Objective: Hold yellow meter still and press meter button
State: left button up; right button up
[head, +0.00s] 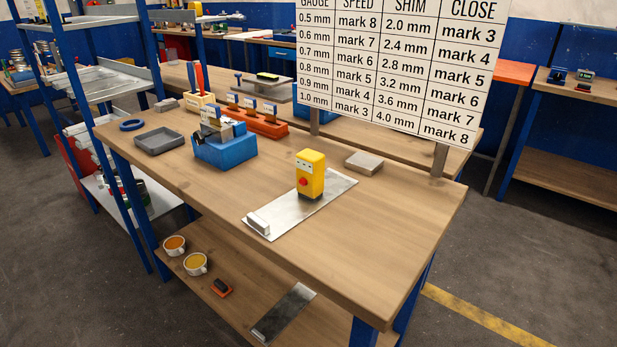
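The yellow meter (311,177) stands upright on a flat grey metal plate (284,216) on the wooden workbench. The meter button (303,182) is a red spot on the front face of the meter. A small display area shows near the top of that face, too small to read. Neither of my grippers shows in the head view, and nothing is touching the meter.
A blue block fixture (225,150) and a grey tray (160,141) sit left of the meter. A grey block (364,162) lies behind it. A chart board (395,62) stands at the back edge. The bench's front right is clear.

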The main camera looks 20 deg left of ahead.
aim_at(303, 183)
jog(key=i+j+z, duration=0.15)
jog(key=j, duration=0.25)
jog(key=j+z, duration=0.1)
jog(key=j, duration=0.3)
jog(key=i+j+z, duration=0.15)
jog(key=j, duration=0.3)
